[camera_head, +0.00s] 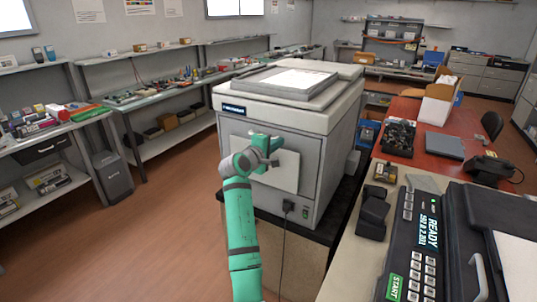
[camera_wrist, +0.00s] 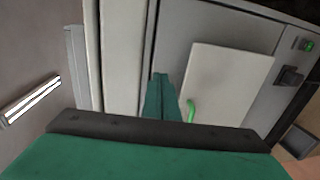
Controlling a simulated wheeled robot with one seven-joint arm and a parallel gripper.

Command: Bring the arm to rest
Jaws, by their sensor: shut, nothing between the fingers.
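My green arm reaches up from the bottom of the head view, and my gripper (camera_head: 268,148) is in front of the copier's upper front. In the wrist view my gripper (camera_wrist: 160,78) is shut with its fingers together and nothing between them. The large grey-white copier (camera_head: 330,150) stands on a dark-topped stand. A cream front panel (camera_head: 280,175) is partly hidden behind my arm. The panel also shows in the wrist view (camera_wrist: 230,80), with a green handle (camera_wrist: 192,110) just right of my fingers. I cannot tell how far the fingers are from the panel.
A grey device with a lit READY display (camera_head: 428,232) lies on the near right table. A red table (camera_head: 400,165) with a box and other items stands behind it. Shelves (camera_head: 165,75) line the left wall, with a dark bin (camera_head: 113,175) below. The floor (camera_head: 150,230) left of my arm is clear.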

